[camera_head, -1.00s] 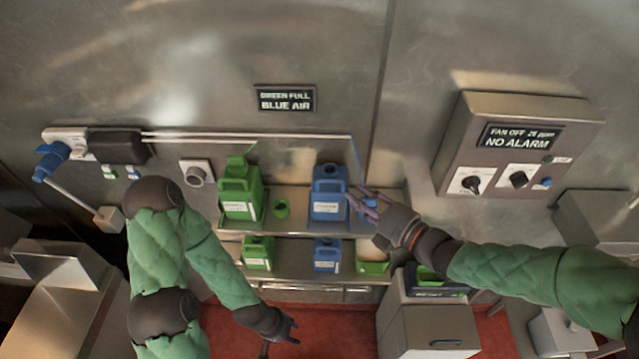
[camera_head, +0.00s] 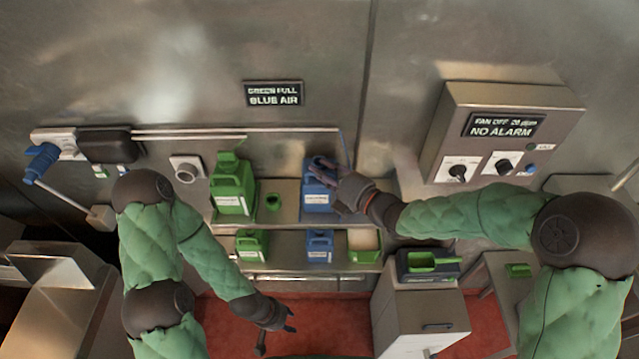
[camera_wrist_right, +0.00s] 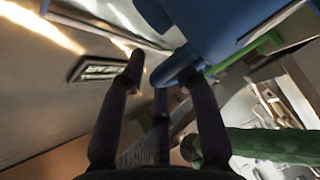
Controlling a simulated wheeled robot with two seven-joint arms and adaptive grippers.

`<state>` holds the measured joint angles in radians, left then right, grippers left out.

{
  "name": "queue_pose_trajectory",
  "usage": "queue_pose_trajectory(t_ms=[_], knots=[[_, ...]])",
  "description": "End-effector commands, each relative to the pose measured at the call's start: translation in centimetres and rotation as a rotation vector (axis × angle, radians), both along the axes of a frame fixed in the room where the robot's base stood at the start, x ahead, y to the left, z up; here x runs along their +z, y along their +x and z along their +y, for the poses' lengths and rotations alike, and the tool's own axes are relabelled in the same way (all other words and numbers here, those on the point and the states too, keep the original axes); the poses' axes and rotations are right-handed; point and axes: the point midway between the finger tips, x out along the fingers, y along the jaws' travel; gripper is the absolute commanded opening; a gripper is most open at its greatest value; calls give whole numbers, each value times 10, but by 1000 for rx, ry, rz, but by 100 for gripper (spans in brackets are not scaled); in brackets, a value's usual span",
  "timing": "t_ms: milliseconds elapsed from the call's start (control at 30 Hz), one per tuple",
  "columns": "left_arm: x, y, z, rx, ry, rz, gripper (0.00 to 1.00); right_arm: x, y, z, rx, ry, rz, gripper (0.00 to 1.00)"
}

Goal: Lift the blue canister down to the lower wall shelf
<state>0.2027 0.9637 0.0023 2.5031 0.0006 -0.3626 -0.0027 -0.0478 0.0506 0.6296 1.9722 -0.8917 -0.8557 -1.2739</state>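The large blue canister (camera_head: 315,202) with a white label stands upright on the upper wall shelf (camera_head: 286,213). My right gripper (camera_head: 321,172) is at its top, its fingers covering part of the handle and cap area. In the right wrist view the blue canister (camera_wrist_right: 228,22) fills the top right. There the fingers of my right gripper (camera_wrist_right: 162,72) are spread apart; one overlaps the blue part, and contact is unclear. The lower wall shelf (camera_head: 288,265) holds a smaller blue canister (camera_head: 320,247). My left gripper (camera_head: 287,321) hangs low over the red floor, fingers apart and empty.
A small green canister (camera_head: 251,246) and a green tub (camera_head: 364,248) flank the small blue one below. A control box (camera_head: 500,135) juts from the wall at right.

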Motion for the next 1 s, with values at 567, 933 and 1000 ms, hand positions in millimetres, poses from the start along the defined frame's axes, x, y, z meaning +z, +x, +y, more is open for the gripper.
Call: queue_pose_trajectory(t_ms=[567, 933, 1000], knots=[[0, 0, 0, 0, 0, 0, 40, -1, 1, 0, 0, -1, 1, 0], [0, 0, 0, 0, 0, 0, 40, 14, 1, 0, 0, -1, -2, 0], [0, 0, 0, 0, 0, 0, 40, 24, 1, 0, 1, -1, -6, 0]])
